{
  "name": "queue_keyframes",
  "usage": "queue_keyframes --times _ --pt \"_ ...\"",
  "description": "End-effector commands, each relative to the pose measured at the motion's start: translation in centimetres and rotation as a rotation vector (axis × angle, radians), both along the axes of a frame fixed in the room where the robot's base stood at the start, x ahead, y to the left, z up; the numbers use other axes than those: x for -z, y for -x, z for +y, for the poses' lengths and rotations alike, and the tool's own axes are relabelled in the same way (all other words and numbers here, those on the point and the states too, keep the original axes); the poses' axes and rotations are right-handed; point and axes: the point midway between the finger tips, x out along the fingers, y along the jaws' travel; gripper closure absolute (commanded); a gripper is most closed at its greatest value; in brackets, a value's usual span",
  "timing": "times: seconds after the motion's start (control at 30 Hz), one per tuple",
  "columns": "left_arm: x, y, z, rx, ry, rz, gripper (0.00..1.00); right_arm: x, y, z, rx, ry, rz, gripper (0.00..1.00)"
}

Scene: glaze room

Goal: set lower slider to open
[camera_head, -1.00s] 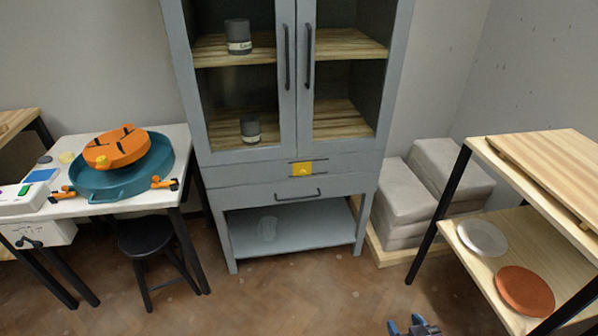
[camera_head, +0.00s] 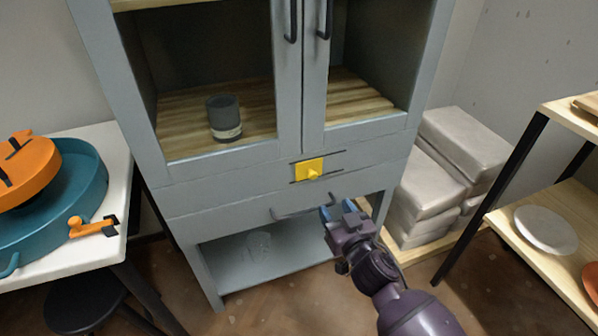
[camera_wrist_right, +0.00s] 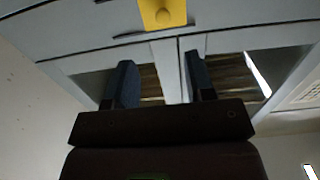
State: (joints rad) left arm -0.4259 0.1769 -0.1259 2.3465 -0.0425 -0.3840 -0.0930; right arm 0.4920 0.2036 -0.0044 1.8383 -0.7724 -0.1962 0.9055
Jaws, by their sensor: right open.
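The yellow slider (camera_head: 310,170) with a small knob sits between two dark rails on the grey-blue cabinet's (camera_head: 230,188) front panel, below the glass doors. It also shows at the top of the right wrist view (camera_wrist_right: 163,12). A drawer with a dark bar handle (camera_head: 303,207) is below it. My right gripper (camera_head: 342,208) is in front of the drawer panel, below and right of the slider, beside the handle's right end. Its fingers (camera_wrist_right: 160,84) are apart, with nothing between them. Whether it touches the handle cannot be told. My left gripper is out of view.
A dark jar (camera_head: 224,118) stands behind the left glass door. A white table (camera_head: 122,190) with a teal basin (camera_head: 60,215) and orange parts is at left. Grey wrapped blocks (camera_head: 462,150) and a shelf with plates (camera_head: 546,229) are at right.

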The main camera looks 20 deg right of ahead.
Motion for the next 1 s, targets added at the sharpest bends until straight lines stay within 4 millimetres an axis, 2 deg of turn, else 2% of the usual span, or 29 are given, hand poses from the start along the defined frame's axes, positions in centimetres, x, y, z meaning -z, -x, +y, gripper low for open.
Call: queue_keyframes --times 0.03,0.27,0.5,0.8,1.0 --pt "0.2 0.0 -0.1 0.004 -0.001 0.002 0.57 0.5 -0.3 0.1 -0.002 -0.002 -0.001 0.51" --pt "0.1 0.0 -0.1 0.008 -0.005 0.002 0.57 -0.1 -1.8 0.3 -0.006 -0.006 -0.017 0.51" --pt "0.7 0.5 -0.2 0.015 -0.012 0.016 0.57 0.1 -5.0 0.4 -0.006 -0.004 -0.015 0.51" --pt "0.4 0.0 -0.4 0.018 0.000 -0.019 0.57 0.2 -9.2 0.5 -0.005 -0.003 -0.014 0.51" --pt "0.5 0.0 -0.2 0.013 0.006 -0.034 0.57 0.1 -11.0 0.6 -0.005 -0.004 -0.014 0.51"
